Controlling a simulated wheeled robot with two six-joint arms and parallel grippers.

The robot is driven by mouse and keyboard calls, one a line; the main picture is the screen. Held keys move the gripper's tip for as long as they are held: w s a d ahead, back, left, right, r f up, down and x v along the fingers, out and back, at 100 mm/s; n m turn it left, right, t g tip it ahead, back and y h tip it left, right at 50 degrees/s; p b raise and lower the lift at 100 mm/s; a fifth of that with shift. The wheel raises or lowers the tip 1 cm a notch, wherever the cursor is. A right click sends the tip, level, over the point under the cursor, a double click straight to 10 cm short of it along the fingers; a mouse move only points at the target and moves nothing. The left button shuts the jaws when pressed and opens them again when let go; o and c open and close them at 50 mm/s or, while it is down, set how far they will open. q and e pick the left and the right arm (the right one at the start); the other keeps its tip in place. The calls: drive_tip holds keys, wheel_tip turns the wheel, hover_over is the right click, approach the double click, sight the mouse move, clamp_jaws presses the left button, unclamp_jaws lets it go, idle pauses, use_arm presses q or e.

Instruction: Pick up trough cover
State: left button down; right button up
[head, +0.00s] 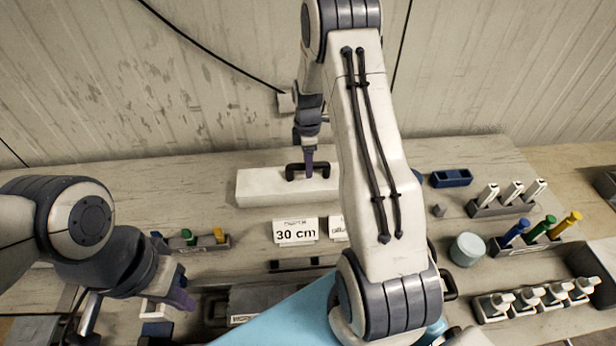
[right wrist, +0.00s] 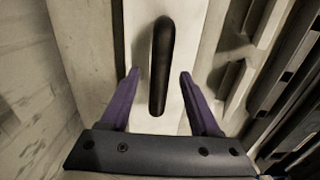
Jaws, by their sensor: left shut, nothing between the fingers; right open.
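The trough cover (head: 262,188) is a long white block with a black bar handle (head: 296,171) on top, lying at the back of the table. My forearm hides its right part in the head view. My right gripper (head: 309,165) points down at the handle. In the right wrist view the open right gripper (right wrist: 160,76) has one purple finger on each side of the black handle (right wrist: 161,50), with a gap on both sides. The white cover (right wrist: 144,22) shows beneath. My left gripper (head: 182,299) is shut and empty at the front left, away from the cover.
A "30 cm" sign (head: 295,231) stands in front of the cover. Marker racks (head: 530,245) and a round pale tub (head: 467,249) are on the right. A small rack (head: 200,244) sits left. The wall (head: 200,80) is close behind.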

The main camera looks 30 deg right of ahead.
drive_tip(key=shift+f, duration=0.95)
drive_tip(key=shift+c, duration=0.3)
clamp_jaws()
idle(0.4)
